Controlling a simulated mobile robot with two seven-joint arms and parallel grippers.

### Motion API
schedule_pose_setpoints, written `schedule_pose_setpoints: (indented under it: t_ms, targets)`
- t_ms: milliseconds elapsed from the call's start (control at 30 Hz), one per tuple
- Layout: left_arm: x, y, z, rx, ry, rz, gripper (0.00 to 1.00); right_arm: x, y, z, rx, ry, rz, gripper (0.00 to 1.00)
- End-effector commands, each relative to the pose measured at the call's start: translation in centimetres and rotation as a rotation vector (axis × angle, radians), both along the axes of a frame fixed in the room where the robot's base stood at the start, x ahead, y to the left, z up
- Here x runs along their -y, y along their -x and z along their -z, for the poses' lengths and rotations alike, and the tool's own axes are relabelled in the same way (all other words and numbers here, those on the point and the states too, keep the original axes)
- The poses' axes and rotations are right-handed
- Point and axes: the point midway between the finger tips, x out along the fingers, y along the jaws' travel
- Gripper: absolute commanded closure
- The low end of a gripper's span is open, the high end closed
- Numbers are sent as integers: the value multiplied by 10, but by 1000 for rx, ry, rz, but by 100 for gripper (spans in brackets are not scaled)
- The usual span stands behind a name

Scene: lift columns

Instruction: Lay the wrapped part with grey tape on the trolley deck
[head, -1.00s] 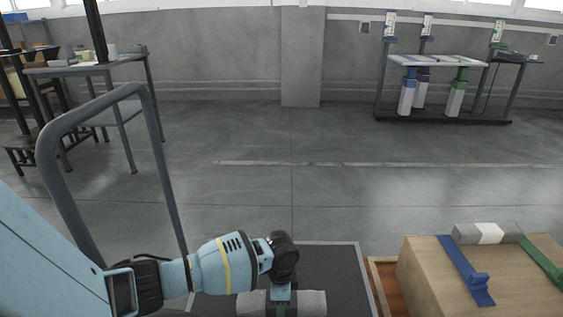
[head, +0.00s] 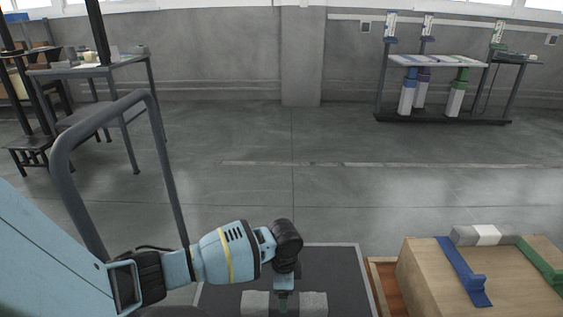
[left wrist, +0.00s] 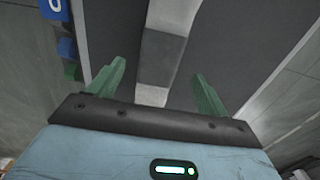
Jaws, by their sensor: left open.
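The wrapped part with grey tape (head: 313,302) is pale with a darker grey band in its middle. It lies flat on the dark trolley deck (head: 335,270), near the bottom of the head view. My left gripper (head: 284,300) is above its middle and hides the band there. In the left wrist view the part (left wrist: 172,15) runs lengthwise between the two green fingers of my open left gripper (left wrist: 158,70). The fingers stand apart from its sides, and its grey band (left wrist: 160,60) shows. My right gripper is not in view.
A grey trolley handle (head: 63,170) rises at left. A rack (head: 440,60) stands at the back right. The middle floor is clear.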

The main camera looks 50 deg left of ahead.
Motion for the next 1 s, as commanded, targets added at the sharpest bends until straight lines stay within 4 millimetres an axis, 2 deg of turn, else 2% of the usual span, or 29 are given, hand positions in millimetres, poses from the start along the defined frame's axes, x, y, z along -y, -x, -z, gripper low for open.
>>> schedule_pose_setpoints:
  t_ms: [33,100,300,400,867,1000]
  targets:
    - [0,-1,-17,6,-1,0,22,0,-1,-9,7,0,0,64]
    - [0,-1,-30,6,-1,0,22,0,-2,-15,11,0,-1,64]
    - [0,-1,-58,3,1,0,22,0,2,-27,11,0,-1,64]
    - [0,0,-66,1,1,-1,22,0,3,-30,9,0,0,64]
    - [1,0,-69,0,1,-1,22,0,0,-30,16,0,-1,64]
    - [6,5,-69,8,6,-2,22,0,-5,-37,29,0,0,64]
